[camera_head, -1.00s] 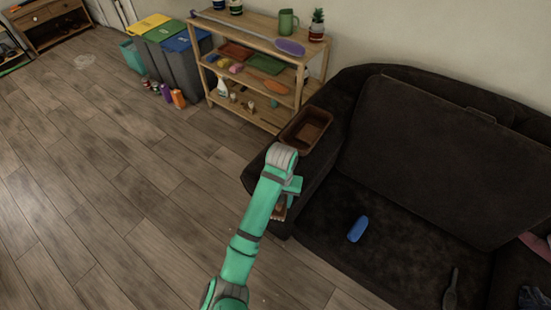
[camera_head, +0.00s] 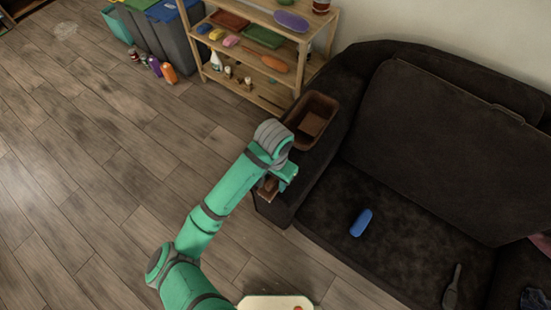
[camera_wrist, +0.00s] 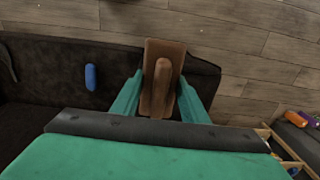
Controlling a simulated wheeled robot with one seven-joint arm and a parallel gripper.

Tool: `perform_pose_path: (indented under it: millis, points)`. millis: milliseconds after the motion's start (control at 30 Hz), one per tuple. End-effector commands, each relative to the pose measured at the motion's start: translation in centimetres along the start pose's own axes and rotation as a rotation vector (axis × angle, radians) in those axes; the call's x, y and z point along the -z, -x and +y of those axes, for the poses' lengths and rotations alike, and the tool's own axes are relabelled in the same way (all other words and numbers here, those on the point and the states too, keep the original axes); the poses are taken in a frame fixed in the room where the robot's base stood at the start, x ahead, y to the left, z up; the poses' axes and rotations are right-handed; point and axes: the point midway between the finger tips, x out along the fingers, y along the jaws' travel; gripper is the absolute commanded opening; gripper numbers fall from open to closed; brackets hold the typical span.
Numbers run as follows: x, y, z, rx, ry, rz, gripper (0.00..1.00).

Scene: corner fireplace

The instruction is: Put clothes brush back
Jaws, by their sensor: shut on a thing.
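My gripper (camera_head: 280,181) is beside the near end of the sofa's left arm. In the wrist view my gripper (camera_wrist: 158,98) has its two green fingers on either side of a brown wooden block with a raised handle, which looks like the clothes brush (camera_wrist: 162,62). It is shut on it. In the head view only a small part of the clothes brush (camera_head: 267,189) shows below the gripper; its bristles are hidden. A brown open basket (camera_head: 327,103) stands on the sofa arm, just beyond the gripper, with a flat brown patch inside.
The dark sofa (camera_head: 395,200) bears a blue oblong case (camera_head: 361,222) and a dark long-handled item (camera_head: 452,287). A wooden shelf (camera_head: 262,92) with several items stands behind, next to bins (camera_head: 170,40). The wooden floor on the left is clear.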

Motion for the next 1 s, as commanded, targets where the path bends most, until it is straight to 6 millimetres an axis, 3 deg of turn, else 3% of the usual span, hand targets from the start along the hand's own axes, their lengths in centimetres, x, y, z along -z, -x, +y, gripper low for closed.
perform_pose_path:
  millis: [300,567,1000]
  points:
    - [4.7,-2.6,-3.1,-0.004,0.003,0.000,0.12]
    - [6.9,-3.8,-4.6,-0.004,0.001,-0.001,0.12]
    - [10.3,-8.8,-7.1,0.000,0.000,-0.002,0.12]
